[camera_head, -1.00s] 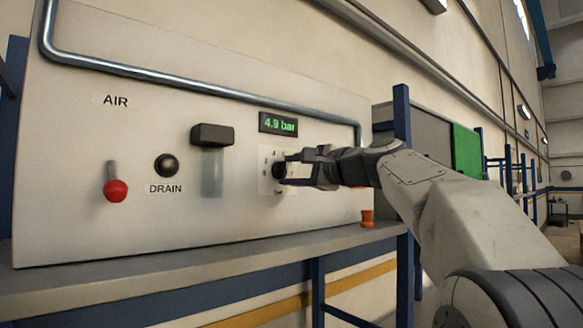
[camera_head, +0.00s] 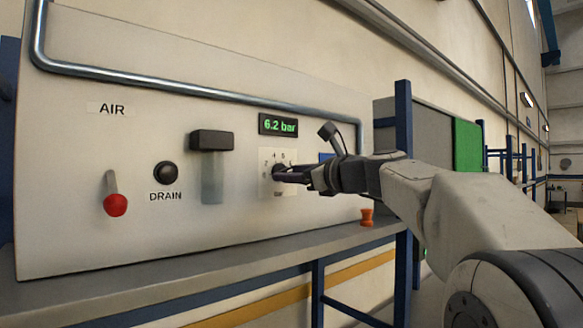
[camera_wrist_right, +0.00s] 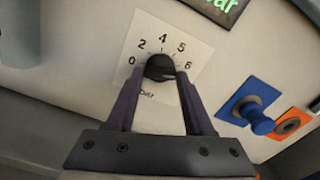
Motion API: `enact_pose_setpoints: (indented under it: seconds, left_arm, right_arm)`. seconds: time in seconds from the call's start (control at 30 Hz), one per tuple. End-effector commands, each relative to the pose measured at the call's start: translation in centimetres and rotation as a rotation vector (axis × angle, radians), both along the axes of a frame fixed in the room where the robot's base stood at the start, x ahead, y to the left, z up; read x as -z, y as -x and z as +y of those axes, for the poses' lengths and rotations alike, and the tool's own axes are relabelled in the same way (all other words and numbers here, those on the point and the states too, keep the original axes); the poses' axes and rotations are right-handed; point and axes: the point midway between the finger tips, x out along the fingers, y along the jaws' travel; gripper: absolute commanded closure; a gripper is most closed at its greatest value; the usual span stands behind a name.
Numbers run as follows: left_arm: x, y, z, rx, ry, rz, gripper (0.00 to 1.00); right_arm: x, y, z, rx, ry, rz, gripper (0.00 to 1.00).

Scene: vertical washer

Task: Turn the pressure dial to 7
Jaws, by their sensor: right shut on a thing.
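The pressure dial (camera_head: 279,172) is a black knob on a white numbered plate on the panel. It also shows in the right wrist view (camera_wrist_right: 160,67), with the numbers 0, 2, 4, 5 and 6 around it. The green display (camera_head: 278,125) above it reads 6.2 bar. My right gripper (camera_head: 284,173) is shut on the dial, with one finger on each side of it in the right wrist view (camera_wrist_right: 158,82). The fingers hide part of the plate. My left gripper is not in view.
A blue-plated knob (camera_wrist_right: 262,122) and an orange fitting (camera_wrist_right: 291,125) sit right of the dial. A shelf (camera_head: 200,268) runs below the panel.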

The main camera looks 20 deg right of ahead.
Motion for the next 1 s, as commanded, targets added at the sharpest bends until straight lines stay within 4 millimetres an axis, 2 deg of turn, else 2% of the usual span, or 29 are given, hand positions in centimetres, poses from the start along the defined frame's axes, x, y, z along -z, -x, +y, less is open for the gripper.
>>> enact_pose_setpoints:
  seconds: [0.5, 1.0]
  left_arm:
    - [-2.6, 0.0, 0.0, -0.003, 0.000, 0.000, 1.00]
    - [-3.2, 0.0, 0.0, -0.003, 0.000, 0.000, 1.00]
  right_arm:
    - [0.2, 0.0, 0.1, 0.001, -0.384, 0.146, 1.00]
    - [0.4, 0.0, 0.1, -0.001, -0.502, 0.191, 1.00]
